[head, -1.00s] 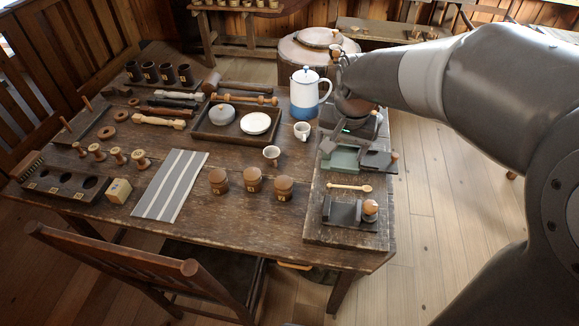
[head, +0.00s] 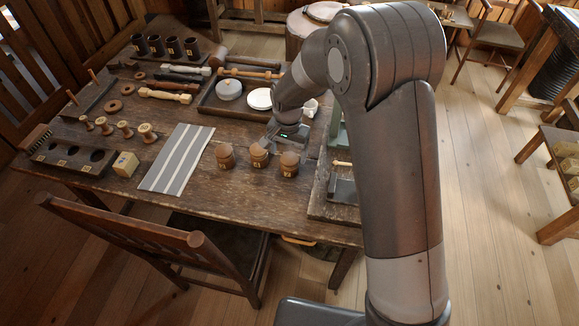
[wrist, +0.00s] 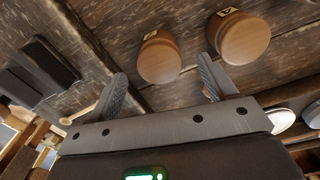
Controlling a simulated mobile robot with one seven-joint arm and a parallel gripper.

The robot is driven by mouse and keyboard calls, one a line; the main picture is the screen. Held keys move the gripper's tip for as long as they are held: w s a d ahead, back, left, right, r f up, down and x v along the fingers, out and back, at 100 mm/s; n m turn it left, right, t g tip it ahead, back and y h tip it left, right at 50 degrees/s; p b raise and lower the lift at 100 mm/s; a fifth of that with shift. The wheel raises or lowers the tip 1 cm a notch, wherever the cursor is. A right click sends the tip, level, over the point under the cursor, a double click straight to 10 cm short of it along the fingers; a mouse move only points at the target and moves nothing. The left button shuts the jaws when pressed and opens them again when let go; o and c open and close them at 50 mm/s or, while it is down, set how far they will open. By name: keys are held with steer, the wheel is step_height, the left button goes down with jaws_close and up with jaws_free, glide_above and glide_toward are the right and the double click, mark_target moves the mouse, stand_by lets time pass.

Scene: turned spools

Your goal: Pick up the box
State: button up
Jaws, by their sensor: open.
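Three round lidded wooden boxes with pale labels stand in a row near the table's front: left (head: 225,157), middle (head: 258,156) and right (head: 289,164). A small pale yellow block-shaped box (head: 125,164) sits further left. I cannot tell which is the task's box. My gripper (head: 284,141) is open and empty, just behind and above the middle and right round boxes. In the wrist view, one round box (wrist: 160,57) shows beyond the gap between my fingers (wrist: 165,82). Another (wrist: 243,37) is beyond the right finger. Neither is gripped.
A striped cloth (head: 177,158) lies left of the round boxes. A tray (head: 212,104) with a grey round thing and a white dish is behind. A raised board (head: 322,207) is at right, partly hidden by my arm. A chair (head: 150,240) stands in front.

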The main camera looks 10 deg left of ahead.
mark_target(289, 159)
steer(key=shift+d+f, duration=0.1)
steer(key=shift+f, duration=3.45)
steer(key=shift+c, duration=0.5)
steer(key=c, duration=1)
steer(key=shift+r, duration=0.1)
steer(key=shift+r, duration=0.6)
step_height(289, 159, up, 3)
steer(key=shift+w+f, duration=0.1)
steer(key=d+r, duration=0.6)
steer(key=d, duration=0.5)
steer(key=shift+m, duration=0.6)
steer(key=w+d+r, duration=0.2)
steer(key=w+d, duration=0.1)
steer(key=d, duration=0.2)
steer(key=w+d+r, duration=0.2)
steer(key=w+d, duration=0.1)
steer(key=d, duration=0.3)
steer(key=w+d+r, duration=0.2)
steer(key=w+d, duration=0.1)
steer(key=d, duration=0.3)
steer(key=shift+d+r, duration=0.1)
steer(key=shift+d, duration=0.1)
